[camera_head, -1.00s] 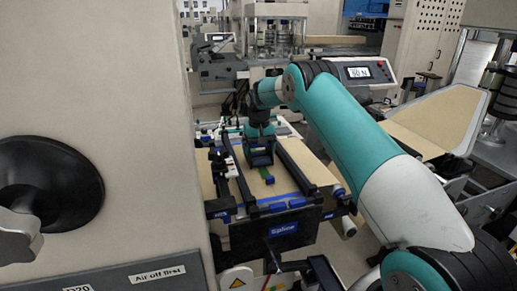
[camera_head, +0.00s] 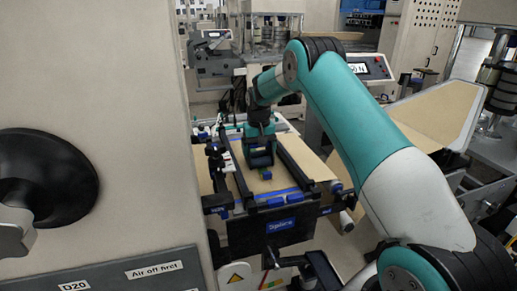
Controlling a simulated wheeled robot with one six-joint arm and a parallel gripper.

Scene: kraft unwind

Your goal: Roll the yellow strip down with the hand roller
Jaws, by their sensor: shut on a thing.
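My gripper (camera_head: 261,160) points down over the kraft sheet (camera_head: 286,178) on the splice table, between two dark rails. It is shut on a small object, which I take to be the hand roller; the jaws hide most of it. A small blue and yellow-green piece (camera_head: 266,175) shows just below the jaws, close to the sheet. Whether it touches the sheet is too small to tell. I cannot make out the yellow strip clearly. A blue band (camera_head: 278,194) runs across the sheet near the table's front edge.
Dark rails flank the gripper, one on the left (camera_head: 239,180) and one on the right (camera_head: 296,168). A large beige machine panel (camera_head: 95,90) fills the left side. A display box (camera_head: 368,68) stands behind my arm. Bare kraft lies right of the right rail.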

